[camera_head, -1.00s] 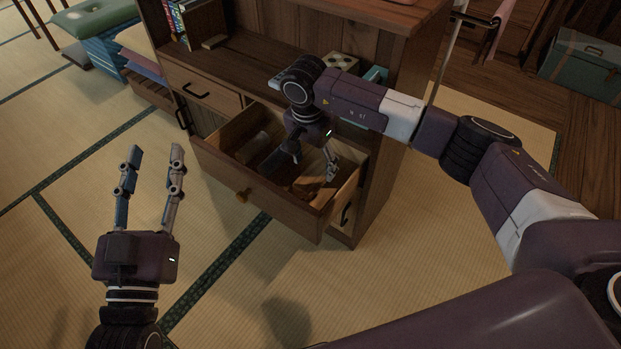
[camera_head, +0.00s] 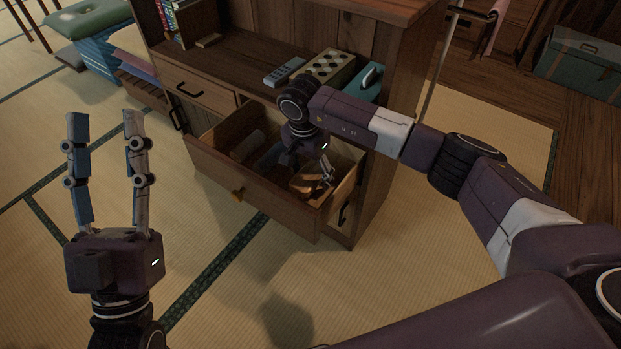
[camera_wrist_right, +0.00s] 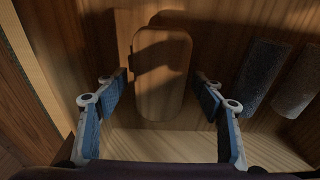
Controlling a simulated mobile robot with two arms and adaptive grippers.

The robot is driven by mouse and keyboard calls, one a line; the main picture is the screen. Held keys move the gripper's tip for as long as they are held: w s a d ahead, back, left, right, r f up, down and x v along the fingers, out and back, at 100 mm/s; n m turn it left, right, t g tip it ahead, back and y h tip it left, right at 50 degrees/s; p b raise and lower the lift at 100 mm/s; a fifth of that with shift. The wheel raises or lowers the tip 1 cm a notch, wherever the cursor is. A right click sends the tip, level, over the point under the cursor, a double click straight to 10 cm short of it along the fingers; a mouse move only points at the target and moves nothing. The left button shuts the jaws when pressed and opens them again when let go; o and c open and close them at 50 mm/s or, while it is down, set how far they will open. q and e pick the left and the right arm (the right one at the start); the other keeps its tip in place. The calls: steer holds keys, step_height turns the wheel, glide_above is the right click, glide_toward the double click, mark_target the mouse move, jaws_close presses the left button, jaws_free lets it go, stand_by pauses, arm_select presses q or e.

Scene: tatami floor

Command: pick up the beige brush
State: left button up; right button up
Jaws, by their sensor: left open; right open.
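A beige, rounded oblong thing, which looks like the brush (camera_wrist_right: 162,75), lies in the open drawer (camera_head: 262,203). In the head view the brush (camera_head: 304,184) shows low in the drawer's right part, partly covered by my right gripper (camera_head: 300,171). In the right wrist view, my right gripper (camera_wrist_right: 162,88) is open with one finger on each side of the brush. I see a gap on both sides, and nothing is held. My left gripper (camera_head: 105,118) is open and empty above the floor, left of the drawer.
Two grey oblong things (camera_wrist_right: 262,76) lie in the drawer to the right of the brush in the wrist view. The drawer walls are close around my right gripper. A remote (camera_head: 284,72) and a patterned box (camera_head: 327,67) sit on the cabinet shelf. Tatami floor in front is clear.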

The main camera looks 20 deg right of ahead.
mark_target(312, 171)
steer(key=c, duration=1.3)
steer(key=shift+r, duration=0.1)
